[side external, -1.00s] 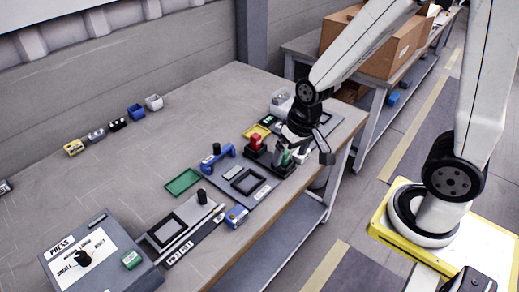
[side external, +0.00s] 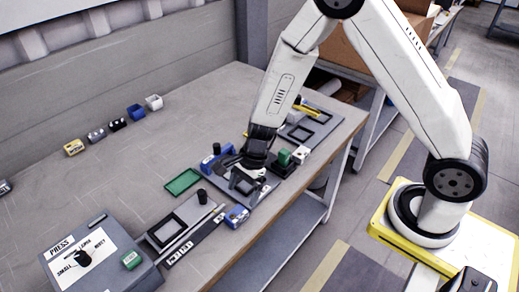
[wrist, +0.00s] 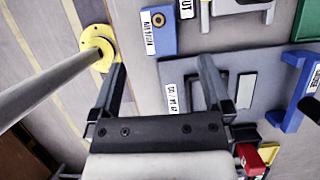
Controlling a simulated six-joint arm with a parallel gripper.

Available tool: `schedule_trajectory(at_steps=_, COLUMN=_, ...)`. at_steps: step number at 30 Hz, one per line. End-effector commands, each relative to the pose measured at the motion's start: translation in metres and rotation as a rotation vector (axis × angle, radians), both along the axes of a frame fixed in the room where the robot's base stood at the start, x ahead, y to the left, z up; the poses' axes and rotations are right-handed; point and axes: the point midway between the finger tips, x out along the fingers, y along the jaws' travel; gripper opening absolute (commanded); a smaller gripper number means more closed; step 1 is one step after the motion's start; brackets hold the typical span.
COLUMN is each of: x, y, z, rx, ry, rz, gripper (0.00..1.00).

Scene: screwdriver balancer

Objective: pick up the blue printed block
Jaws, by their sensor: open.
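The blue printed block (side external: 236,216) sits near the table's front edge, beside the grey panels. In the wrist view the blue block (wrist: 159,34) lies at the top centre, with a white printed label and a round yellow mark on it. My gripper (wrist: 163,65) is open and empty. Its fingers point toward the block, which lies beyond the fingertips, apart from them. In the side view my gripper (side external: 243,180) is over the grey panel with the dark square frame, behind and slightly right of the block.
A blue handled fixture (side external: 210,160) and a green tray (side external: 183,181) lie behind and left of my gripper. A green block (side external: 284,157) stands to the right. The press box (side external: 105,255) is at front left. A yellow-flanged pole (wrist: 97,45) shows in the wrist view.

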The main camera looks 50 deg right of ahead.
Motion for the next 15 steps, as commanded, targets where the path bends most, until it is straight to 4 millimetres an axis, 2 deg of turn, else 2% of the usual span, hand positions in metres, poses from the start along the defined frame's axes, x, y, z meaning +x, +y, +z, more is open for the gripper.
schedule_trajectory(at_steps=8, x=0.0, y=0.002, z=-0.005, rx=0.001, ry=0.002, rz=-0.002, gripper=1.0)
schedule_trajectory(at_steps=15, x=0.0, y=0.008, z=-0.02, rx=0.001, ry=0.002, rz=-0.001, gripper=1.0)
